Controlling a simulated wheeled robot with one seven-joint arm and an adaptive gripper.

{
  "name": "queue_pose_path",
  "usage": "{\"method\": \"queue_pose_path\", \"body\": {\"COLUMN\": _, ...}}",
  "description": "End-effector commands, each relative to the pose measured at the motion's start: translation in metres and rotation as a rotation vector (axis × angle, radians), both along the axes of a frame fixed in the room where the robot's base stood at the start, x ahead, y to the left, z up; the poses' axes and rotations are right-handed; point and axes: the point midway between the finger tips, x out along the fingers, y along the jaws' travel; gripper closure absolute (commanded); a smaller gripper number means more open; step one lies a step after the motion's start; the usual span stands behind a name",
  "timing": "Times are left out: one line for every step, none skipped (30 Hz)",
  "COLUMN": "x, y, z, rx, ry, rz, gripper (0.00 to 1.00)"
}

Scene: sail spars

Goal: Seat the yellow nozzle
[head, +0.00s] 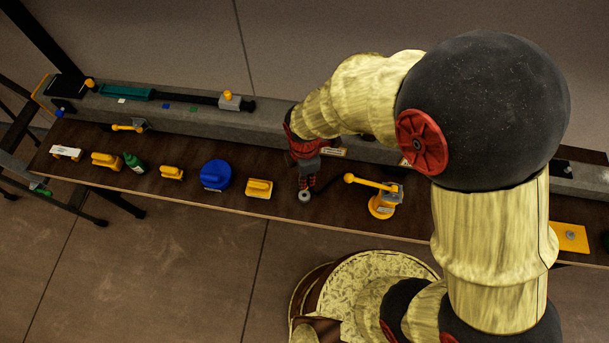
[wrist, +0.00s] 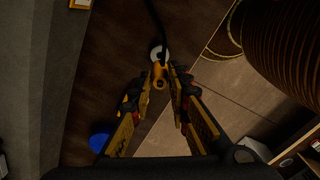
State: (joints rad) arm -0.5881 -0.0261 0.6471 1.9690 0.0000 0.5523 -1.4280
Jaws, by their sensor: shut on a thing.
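In the wrist view, the yellow nozzle (wrist: 160,76) is between the fingertips of my gripper (wrist: 161,84), which is shut on it. A dark hose (wrist: 154,18) runs away from that spot toward the top of the picture. A grey round piece with a dark centre (wrist: 158,50) shows right beside the nozzle; I cannot tell whether they touch. In the head view, my gripper (head: 306,184) points down over the dark bench, and the grey round piece (head: 304,196) shows just below its fingers. The nozzle itself is hidden there by the fingers.
A yellow-handled fixture (head: 382,205) stands right of my gripper. Left of it are a yellow block (head: 259,187), a blue round thing (head: 215,175), a green bottle (head: 134,162) and more yellow pieces. A grey beam (head: 200,120) runs along the bench's back.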

Motion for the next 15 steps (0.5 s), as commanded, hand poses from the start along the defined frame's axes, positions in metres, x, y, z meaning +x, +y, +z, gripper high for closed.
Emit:
{"method": "queue_pose_path", "body": {"x": 0.000, "y": 0.000, "z": -0.004, "rx": 0.000, "ry": 0.001, "rz": 0.000, "gripper": 1.00}}
{"method": "queue_pose_path", "body": {"x": 0.000, "y": 0.000, "z": -0.006, "rx": 0.000, "ry": 0.001, "rz": 0.000, "gripper": 1.00}}
{"method": "queue_pose_path", "body": {"x": 0.000, "y": 0.000, "z": -0.009, "rx": 0.000, "ry": 0.001, "rz": 0.000, "gripper": 1.00}}
{"method": "queue_pose_path", "body": {"x": 0.000, "y": 0.000, "z": -0.012, "rx": 0.000, "ry": 0.001, "rz": 0.000, "gripper": 1.00}}
{"method": "queue_pose_path", "body": {"x": 0.000, "y": 0.000, "z": -0.014, "rx": 0.000, "ry": 0.001, "rz": 0.000, "gripper": 1.00}}
{"method": "queue_pose_path", "body": {"x": 0.000, "y": 0.000, "z": -0.018, "rx": 0.000, "ry": 0.001, "rz": 0.000, "gripper": 1.00}}
{"method": "queue_pose_path", "body": {"x": 0.000, "y": 0.000, "z": -0.021, "rx": 0.000, "ry": 0.001, "rz": 0.000, "gripper": 1.00}}
{"method": "queue_pose_path", "body": {"x": 0.000, "y": 0.000, "z": -0.024, "rx": 0.000, "ry": 0.001, "rz": 0.000, "gripper": 1.00}}
{"method": "queue_pose_path", "body": {"x": 0.000, "y": 0.000, "z": -0.027, "rx": 0.000, "ry": 0.000, "rz": 0.000, "gripper": 1.00}}
{"method": "queue_pose_path", "body": {"x": 0.000, "y": 0.000, "z": -0.030, "rx": 0.000, "ry": 0.000, "rz": 0.000, "gripper": 1.00}}
{"method": "queue_pose_path", "body": {"x": 0.000, "y": 0.000, "z": -0.033, "rx": 0.000, "ry": 0.000, "rz": 0.000, "gripper": 1.00}}
{"method": "queue_pose_path", "body": {"x": 0.000, "y": 0.000, "z": -0.037, "rx": 0.000, "ry": 0.000, "rz": 0.000, "gripper": 1.00}}
{"method": "queue_pose_path", "body": {"x": 0.000, "y": 0.000, "z": -0.039, "rx": 0.000, "ry": 0.001, "rz": 0.000, "gripper": 1.00}}
{"method": "queue_pose_path", "body": {"x": 0.000, "y": 0.000, "z": -0.041, "rx": 0.000, "ry": 0.001, "rz": 0.000, "gripper": 1.00}}
{"method": "queue_pose_path", "body": {"x": 0.000, "y": 0.000, "z": -0.043, "rx": 0.000, "ry": 0.001, "rz": 0.000, "gripper": 1.00}}
